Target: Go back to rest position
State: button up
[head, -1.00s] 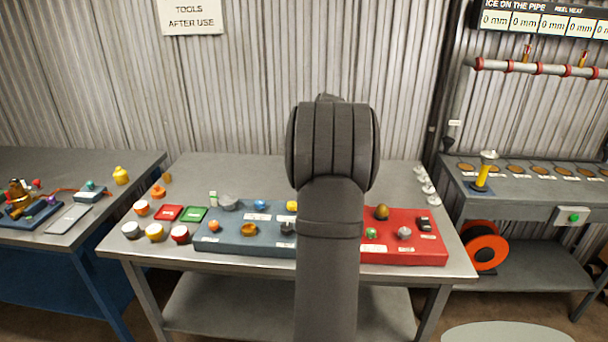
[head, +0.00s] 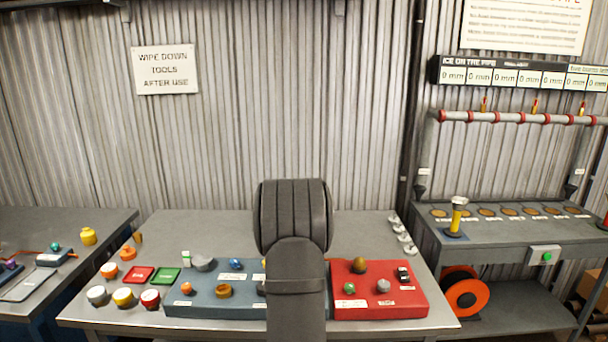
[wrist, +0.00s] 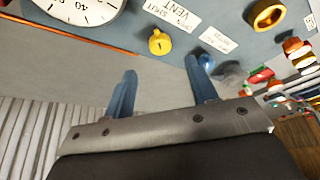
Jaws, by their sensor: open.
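My gripper (wrist: 160,98) shows in the wrist view, its two blue fingers spread wide apart with nothing between them. In the head view the fingers are hidden; only my dark grey arm stands upright in the middle, in front of the bench. In the wrist view the fingers point toward a grey-blue panel with a yellow knob (wrist: 160,41), part of a white dial (wrist: 84,8) and a label reading "VENT". The fingers appear clear of these parts.
A workbench (head: 190,232) carries a blue-grey panel (head: 203,310), a red panel (head: 350,318) and several caps and knobs. My arm hides the middle. A side bench (head: 490,243) with a yellow-handled tool (head: 456,215) stands right. A corrugated wall stands behind.

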jog(key=x, duration=0.7)
jog(key=shift+w+a+f, duration=0.1)
jog(key=shift+f, duration=0.05)
